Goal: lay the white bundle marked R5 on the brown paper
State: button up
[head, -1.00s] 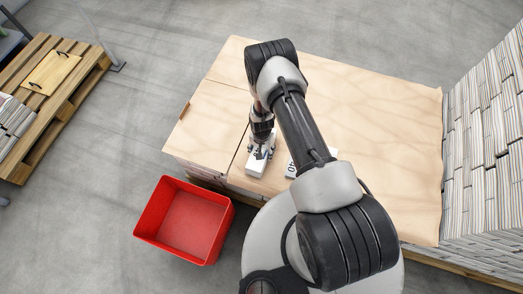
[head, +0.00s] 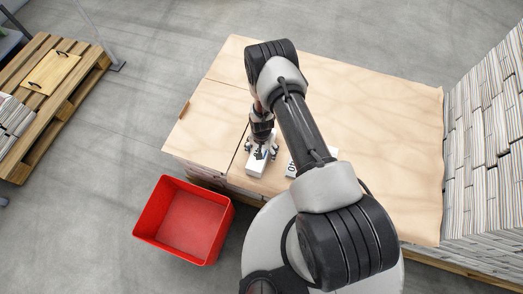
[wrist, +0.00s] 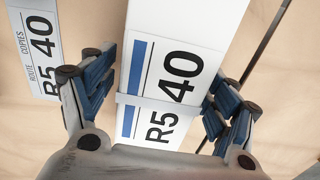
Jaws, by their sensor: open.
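The white bundle marked R5 40 (head: 256,168) lies flat on a light brown sheet near its front left, right of a dark seam. In the wrist view the white bundle (wrist: 190,22) has a blue-striped label and a pale band around it. My gripper (head: 261,149) is over it, its fingers spread on both sides. The brown paper (head: 380,110) covers the wide surface with a wavy right edge. Whether the bundle's underside touches it everywhere is hidden.
A white card reading ROUTE COPIES R5 40 (wrist: 32,45) lies left of the bundle in the wrist view. A red bin (head: 185,222) stands on the floor in front. Newspaper stacks (head: 485,160) rise at right. A wooden pallet (head: 60,95) is at left.

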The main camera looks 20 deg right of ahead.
jog(key=shift+s, duration=0.1)
notch_tip(320, 180, up, 12)
dwell(0.5)
